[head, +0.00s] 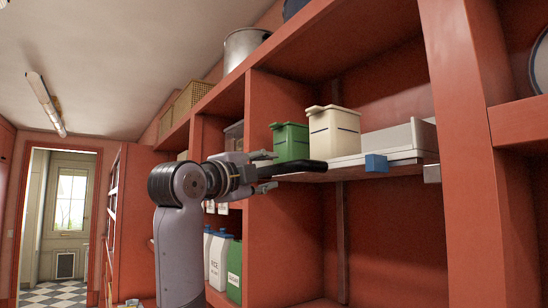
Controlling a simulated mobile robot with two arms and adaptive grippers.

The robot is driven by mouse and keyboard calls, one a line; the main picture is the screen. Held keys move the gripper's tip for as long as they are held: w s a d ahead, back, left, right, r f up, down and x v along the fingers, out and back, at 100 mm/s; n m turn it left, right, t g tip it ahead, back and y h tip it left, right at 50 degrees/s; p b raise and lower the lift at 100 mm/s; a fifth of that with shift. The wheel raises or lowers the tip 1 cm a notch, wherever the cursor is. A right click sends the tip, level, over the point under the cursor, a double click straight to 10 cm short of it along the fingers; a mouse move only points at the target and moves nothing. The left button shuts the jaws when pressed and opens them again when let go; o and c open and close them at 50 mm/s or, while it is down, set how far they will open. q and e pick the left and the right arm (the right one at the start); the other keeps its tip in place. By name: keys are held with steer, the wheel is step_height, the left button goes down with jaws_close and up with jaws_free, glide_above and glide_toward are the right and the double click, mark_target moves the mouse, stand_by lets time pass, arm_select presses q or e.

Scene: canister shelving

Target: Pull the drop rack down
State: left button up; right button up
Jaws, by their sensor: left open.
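The drop rack (350,173) is a thin raised shelf inside the red cabinet, right of centre. A dark bar-like handle (302,168) sticks out at its left front. My left gripper (270,172) is open, with its fingers pointing right. One finger shows above the near end of the handle and one below it; I cannot tell whether they touch it. A green canister (291,143) and a cream canister (333,132) stand on the rack, beside a low pale grey tray (390,144). My right gripper is not in view.
A blue block (376,163) sits at the rack's front edge. Red uprights (465,150) frame the bay, which looks open below the rack. White and green containers (221,262) stand lower left, partly behind my arm. A metal pot (244,48) and wicker baskets (190,99) sit on top.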

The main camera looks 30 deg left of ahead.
mark_target(270, 172)
arm_select(q)
steer(key=shift+w+r+p, duration=0.2)
steer(key=shift+w+p, duration=0.05)
steer(key=shift+w, duration=0.35)
steer(key=shift+w+r+p, duration=0.15)
steer(key=shift+w+p, duration=0.1)
steer(key=shift+w, duration=0.3)
steer(key=shift+w+f, duration=0.1)
steer(key=shift+w, duration=0.5)
steer(key=shift+s, duration=0.1)
steer(key=shift+c, duration=0.5)
steer(key=shift+c, duration=0.7)
jaws_close()
